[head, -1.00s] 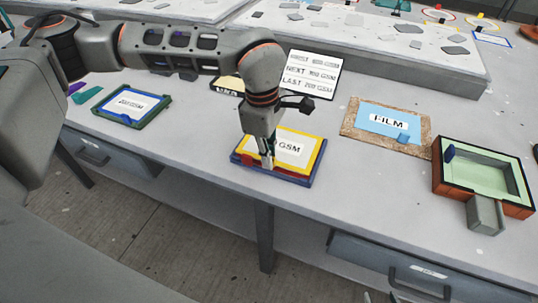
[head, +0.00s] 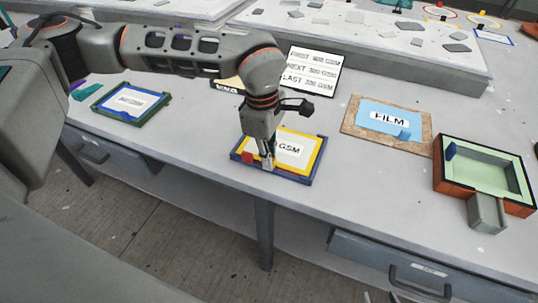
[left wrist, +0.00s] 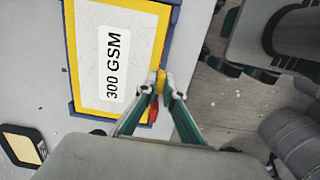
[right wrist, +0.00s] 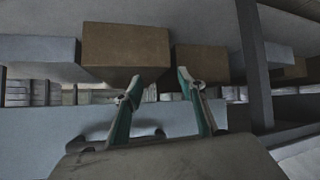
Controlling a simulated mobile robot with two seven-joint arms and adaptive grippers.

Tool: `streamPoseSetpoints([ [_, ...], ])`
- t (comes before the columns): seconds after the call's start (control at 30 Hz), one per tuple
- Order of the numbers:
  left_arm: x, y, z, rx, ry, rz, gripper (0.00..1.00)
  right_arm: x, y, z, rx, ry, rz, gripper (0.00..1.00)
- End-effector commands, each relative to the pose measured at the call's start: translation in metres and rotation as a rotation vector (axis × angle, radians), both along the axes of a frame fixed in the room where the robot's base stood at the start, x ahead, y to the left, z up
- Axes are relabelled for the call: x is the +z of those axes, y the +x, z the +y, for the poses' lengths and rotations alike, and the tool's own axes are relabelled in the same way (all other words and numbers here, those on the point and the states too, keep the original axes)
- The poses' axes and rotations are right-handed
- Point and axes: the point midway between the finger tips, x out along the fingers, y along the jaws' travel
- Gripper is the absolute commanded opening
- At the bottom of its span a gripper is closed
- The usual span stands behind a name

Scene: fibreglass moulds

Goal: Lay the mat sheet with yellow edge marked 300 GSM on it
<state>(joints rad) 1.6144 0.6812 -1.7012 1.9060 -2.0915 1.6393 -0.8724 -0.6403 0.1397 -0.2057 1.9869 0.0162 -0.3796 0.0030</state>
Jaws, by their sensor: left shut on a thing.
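The mat sheet with yellow edge (head: 290,150), marked GSM, lies flat or nearly flat within a blue frame (head: 300,180) on the table. The left wrist view shows its full label, 300 GSM (left wrist: 128,60). My left gripper (head: 267,166) points down at its near left edge and is shut on a yellow tab of the sheet (left wrist: 160,82). A red piece (head: 248,157) shows beside the fingers. I cannot tell whether the sheet touches what is below it. My right gripper (right wrist: 158,92) is open and empty, facing boxes under a table.
A blue-edged sheet (head: 131,101) in a green frame lies left. The blue FILM sheet (head: 385,117) on a brown board and a mould with green cavity (head: 487,172) stand right. A text board (head: 309,71) stands behind. Bare table lies between them.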

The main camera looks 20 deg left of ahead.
Motion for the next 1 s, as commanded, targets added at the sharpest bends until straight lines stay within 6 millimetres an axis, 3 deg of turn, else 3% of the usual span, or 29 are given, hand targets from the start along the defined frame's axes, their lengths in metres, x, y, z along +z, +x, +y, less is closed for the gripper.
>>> streamPoseSetpoints([
  [0.83, -0.0009, -0.0002, 0.0, 0.0, 0.0, 0.0, 0.0, 0.008, 0.0036, 0.0006, 0.0, 0.002, -0.011, 0.4],
  [0.93, -0.0009, -0.0002, 0.0, 0.0, 0.0, 0.0, 0.27, 0.008, 0.0036, 0.0006, 0.0, 0.002, -0.011, 0.4],
  [1.0, -0.0009, -0.0002, 0.0, 0.0, 0.0, 0.0, 0.27, 0.0079, 0.0036, 0.0006, 0.0, 0.002, -0.011, 0.4],
])
